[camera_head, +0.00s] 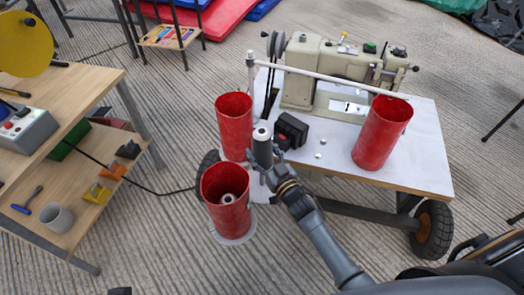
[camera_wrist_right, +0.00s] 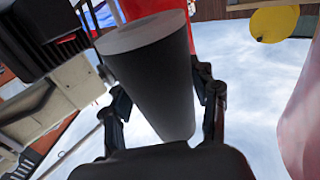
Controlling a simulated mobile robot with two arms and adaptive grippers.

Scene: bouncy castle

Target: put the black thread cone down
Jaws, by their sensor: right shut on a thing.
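The black thread cone (camera_head: 264,150), with a pale top, stands roughly upright in my right gripper (camera_head: 272,168) near the left edge of the white table (camera_head: 432,165). In the right wrist view the cone (camera_wrist_right: 155,80) is dark with a grey end face and sits between the two fingers of the right gripper (camera_wrist_right: 163,95), tilted in the picture. The gripper is shut on it. What lies directly under the cone is hidden in the head view. My left gripper is not in view.
Red tubes stand close by: one behind the cone (camera_head: 234,125), one in front-left (camera_head: 225,195) with a spool inside, one at the table's right (camera_head: 383,132). A black box (camera_head: 291,130) is right beside the cone. A sewing machine (camera_head: 335,75) stands behind. Shelves (camera_head: 60,150) are left.

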